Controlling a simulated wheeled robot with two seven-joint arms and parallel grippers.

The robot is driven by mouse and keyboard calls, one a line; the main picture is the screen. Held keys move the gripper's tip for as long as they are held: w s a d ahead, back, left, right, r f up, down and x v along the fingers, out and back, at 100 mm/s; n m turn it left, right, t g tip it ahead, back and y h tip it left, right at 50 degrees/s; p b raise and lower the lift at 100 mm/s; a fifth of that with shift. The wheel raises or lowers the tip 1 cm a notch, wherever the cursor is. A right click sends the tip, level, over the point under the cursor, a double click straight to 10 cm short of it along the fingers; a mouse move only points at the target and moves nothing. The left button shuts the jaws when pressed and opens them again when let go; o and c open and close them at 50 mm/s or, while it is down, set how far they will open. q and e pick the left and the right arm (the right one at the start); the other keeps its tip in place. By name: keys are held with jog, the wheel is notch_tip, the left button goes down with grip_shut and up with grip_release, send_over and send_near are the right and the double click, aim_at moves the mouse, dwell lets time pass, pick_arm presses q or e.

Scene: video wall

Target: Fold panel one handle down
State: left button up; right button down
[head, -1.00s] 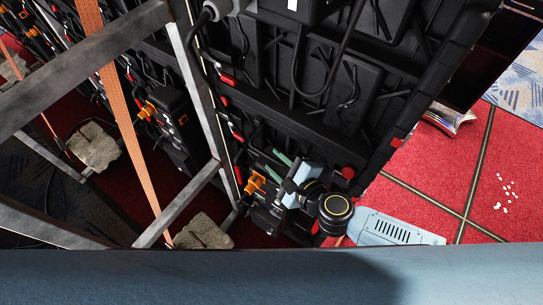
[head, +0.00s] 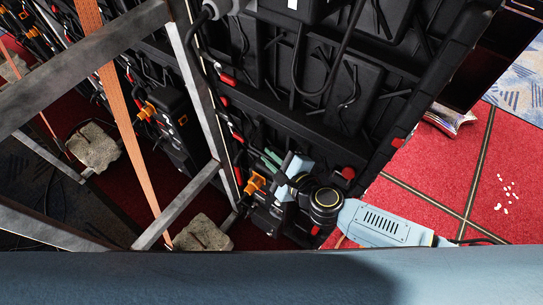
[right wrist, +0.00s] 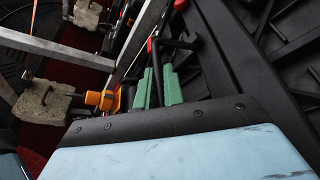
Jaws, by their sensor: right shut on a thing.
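The back of the video wall panel (head: 345,95) is black, with ribs and red-marked parts, and fills the upper middle of the head view. My right gripper (head: 272,158) is low against this panel, and its wrist hides part of the panel. In the right wrist view its two green fingers (right wrist: 158,88) are closed around a thin black handle (right wrist: 157,58). The handle's lower part is hidden between the fingers. A black bar (right wrist: 182,43) sticks out beside the fingertips. My left gripper is not in view.
A grey metal frame (head: 196,90) stands close left of my right gripper. An orange strap (head: 122,125) runs down to grey weights (head: 203,233). An orange connector (head: 255,182) sits left of the wrist. Red carpet (head: 430,190) lies open at right, with small white bits.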

jog(key=shift+f, duration=0.2)
jog(key=shift+w+d+f+n+t+b, duration=0.1)
jog(key=shift+f+n+t+b, duration=0.4)
jog(key=shift+b, duration=0.3)
jog(key=f+n+t+b, duration=0.1)
jog(key=n+b, duration=0.1)
jog(key=w+d+f+n+b, duration=0.1)
jog(key=n+b, duration=0.1)
jog(key=b, duration=0.1)
jog(key=w+f+n+t+b, duration=0.1)
jog(key=n+b, duration=0.1)
jog(key=b, duration=0.1)
jog(key=shift+d+t, duration=0.3)
jog(key=shift+w+d+n+t+y+b, duration=0.2)
jog(key=shift+w+n+y+b, duration=0.1)
jog(key=shift+n+b, duration=0.4)
jog(key=shift+w+d+n+t+y+b, duration=0.25)
jog(key=shift+n+b, duration=0.25)
jog(key=shift+b, duration=0.3)
jog(key=shift+a, duration=0.1)
jog(key=c, duration=1.5)
grip_release()
jog(key=shift+w+r, duration=0.1)
